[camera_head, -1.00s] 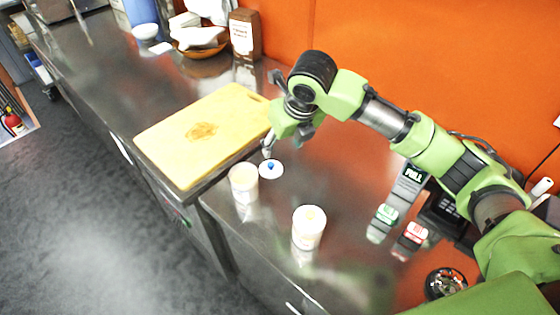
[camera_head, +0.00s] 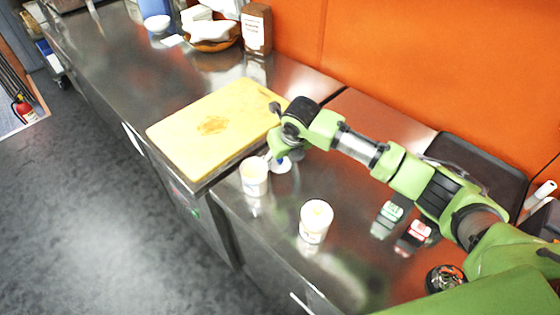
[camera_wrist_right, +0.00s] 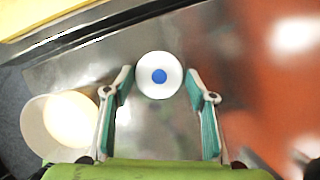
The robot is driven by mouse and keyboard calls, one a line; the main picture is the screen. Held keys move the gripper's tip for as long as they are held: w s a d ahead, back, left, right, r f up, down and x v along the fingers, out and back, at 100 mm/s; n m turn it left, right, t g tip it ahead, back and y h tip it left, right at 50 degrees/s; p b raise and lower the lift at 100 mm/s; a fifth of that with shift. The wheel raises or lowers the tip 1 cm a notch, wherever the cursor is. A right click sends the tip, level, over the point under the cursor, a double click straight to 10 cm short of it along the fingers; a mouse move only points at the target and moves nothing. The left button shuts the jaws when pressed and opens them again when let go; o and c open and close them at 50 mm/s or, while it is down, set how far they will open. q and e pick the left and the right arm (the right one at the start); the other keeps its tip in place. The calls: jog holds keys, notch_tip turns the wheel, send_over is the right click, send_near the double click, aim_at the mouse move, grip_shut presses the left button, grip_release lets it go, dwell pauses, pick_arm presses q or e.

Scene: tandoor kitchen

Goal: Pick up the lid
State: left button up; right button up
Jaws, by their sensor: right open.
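The lid (camera_wrist_right: 145,82) is a small white disc with a blue knob at its centre. In the right wrist view it lies on the steel counter between and just beyond my fingertips. In the head view the lid (camera_head: 281,167) is partly hidden by my right gripper (camera_head: 270,157). My right gripper (camera_wrist_right: 159,80) is open and empty above the lid, its green-padded fingers on either side. I cannot tell the exact height between them. A white tub (camera_head: 254,178) with pale contents stands just left of the lid; it also shows in the wrist view (camera_wrist_right: 68,120). My left gripper is not in view.
A second white tub (camera_head: 315,220) stands nearer the front. A wooden cutting board (camera_head: 212,128) lies behind and left, its edge close to the gripper. Green and red labelled items (camera_head: 415,236) stand to the right. An orange wall (camera_head: 430,70) bounds the back.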

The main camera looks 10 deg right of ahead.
jog(key=shift+s, duration=0.1)
jog(key=c, duration=0.7)
